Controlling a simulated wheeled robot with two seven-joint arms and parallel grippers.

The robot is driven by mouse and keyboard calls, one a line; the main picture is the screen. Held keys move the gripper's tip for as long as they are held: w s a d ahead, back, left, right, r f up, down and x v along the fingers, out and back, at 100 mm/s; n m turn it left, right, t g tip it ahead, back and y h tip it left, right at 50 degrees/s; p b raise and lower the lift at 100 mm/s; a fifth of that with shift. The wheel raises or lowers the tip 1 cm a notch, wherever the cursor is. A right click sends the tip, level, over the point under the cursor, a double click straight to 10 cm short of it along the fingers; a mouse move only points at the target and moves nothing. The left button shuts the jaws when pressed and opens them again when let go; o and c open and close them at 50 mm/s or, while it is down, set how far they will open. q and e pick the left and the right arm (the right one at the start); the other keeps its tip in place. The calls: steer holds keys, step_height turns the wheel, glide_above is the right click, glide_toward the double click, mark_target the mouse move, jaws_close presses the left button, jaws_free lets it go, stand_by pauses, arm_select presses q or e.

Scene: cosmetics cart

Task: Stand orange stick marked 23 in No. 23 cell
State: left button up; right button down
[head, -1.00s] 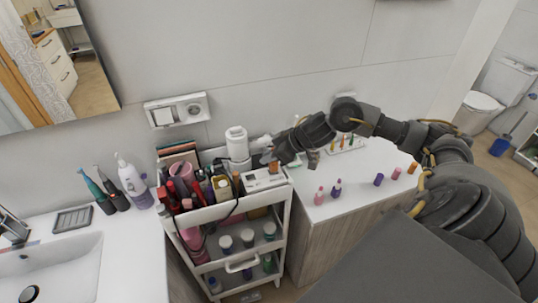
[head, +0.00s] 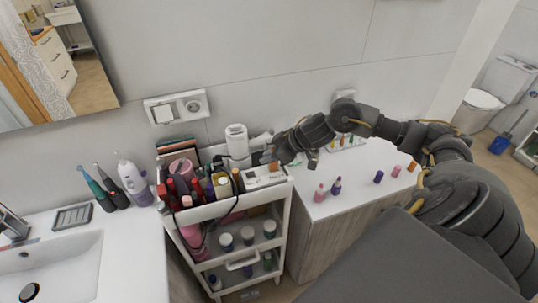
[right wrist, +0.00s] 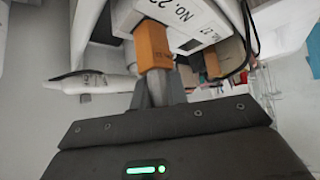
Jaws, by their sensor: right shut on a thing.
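My right gripper (right wrist: 158,88) is shut on the orange stick (right wrist: 152,45), which sticks out beyond the fingertips. In the right wrist view the stick is right beside the white holder (right wrist: 205,25), whose label reads "NO. 2" with the last digit cut off. I cannot tell whether the stick's end is inside a cell. In the head view the right gripper (head: 274,156) is over the white holder (head: 262,180) on the cart's top right, with the orange stick (head: 274,167) below it. My left gripper is out of view.
The cart's top (head: 200,211) is crowded with bottles and tubes left of the holder. On the counter (head: 330,207) to the right are pink, purple and orange sticks. A sink (head: 50,265) is at the left.

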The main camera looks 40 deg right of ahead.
steer(key=shift+f+b, duration=0.55)
steer(key=shift+f, duration=0.75)
steer(key=c, duration=1.3)
jaws_free()
steer(key=shift+s+d, duration=0.1)
steer(key=b+v, duration=0.4)
steer(key=v, duration=0.6)
steer(key=shift+s+r, duration=0.2)
steer(key=shift+r, duration=0.05)
steer(key=shift+d, duration=0.1)
